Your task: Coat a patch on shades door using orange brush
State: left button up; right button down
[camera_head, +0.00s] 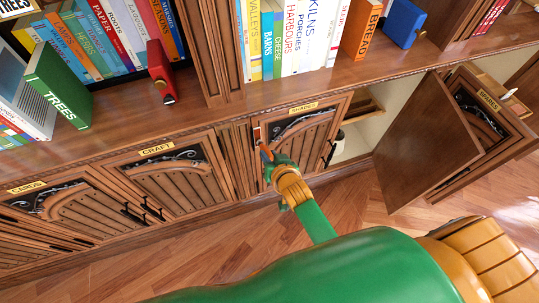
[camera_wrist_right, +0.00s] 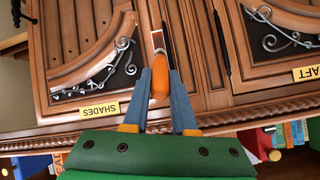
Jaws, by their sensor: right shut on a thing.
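The shades door (camera_head: 312,140) is a wooden cabinet door with a dark scrollwork panel and a yellow SHADES label. In the right wrist view the same door (camera_wrist_right: 75,40) appears upside down. My right gripper (camera_head: 267,158) is at the door's left edge. In the wrist view its two blue-grey fingers (camera_wrist_right: 161,88) are shut on the orange brush (camera_wrist_right: 160,80). The brush head points at the door's edge strip, where a pale and reddish-brown area shows. I cannot tell whether the bristles touch the wood. My left gripper is not in view.
A wooden door (camera_head: 430,140) stands wide open at right, beside the SPARES front (camera_head: 490,115). The cabinet interior (camera_head: 352,145) shows between. The craft door (camera_head: 170,180) is at left. The shelf ledge (camera_head: 200,117) runs above, with books (camera_head: 105,35) over it. Wooden floor lies below.

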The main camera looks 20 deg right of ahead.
jog(key=shift+w, duration=0.85)
notch_tip(320, 180, up, 4)
jog(key=p, duration=0.4)
jog(key=shift+s+r, duration=0.1)
jog(key=shift+r, duration=0.1)
notch_tip(320, 180, down, 5)
jog(key=b, duration=0.3)
jog(key=shift+r, duration=0.25)
jog(key=s+p, duration=0.3)
jog(key=s, duration=0.3)
jog(key=shift+d, duration=0.1)
